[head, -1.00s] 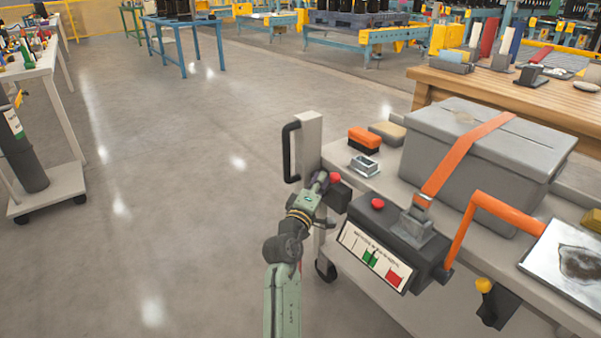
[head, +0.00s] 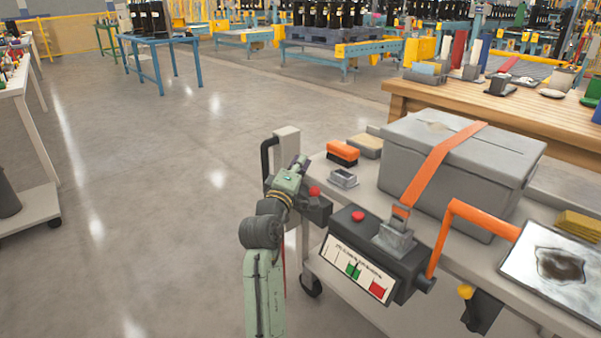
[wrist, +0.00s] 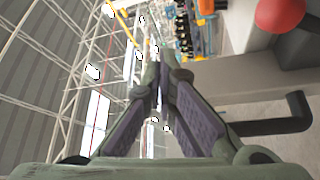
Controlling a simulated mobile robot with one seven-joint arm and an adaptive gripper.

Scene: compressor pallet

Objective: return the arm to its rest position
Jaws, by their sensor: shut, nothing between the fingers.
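My arm rises from the bottom of the head view, with its wrist near the left end of a grey cart (head: 341,300). My gripper (wrist: 160,80) shows in the wrist view with its two fingers meeting at the tips and nothing between them. In the head view the gripper end (head: 301,162) is small and sits in front of the cart's upright post. In the wrist view a red knob (wrist: 280,12) and the cart's black handle (wrist: 275,125) are close on the right.
The cart carries a grey box (head: 440,170) with an orange strap, a control box (head: 350,270) with a red button, an orange brush (head: 342,152) and a metal plate (head: 558,262). A wooden table (head: 480,105) stands behind. The floor (head: 150,200) to the left is open.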

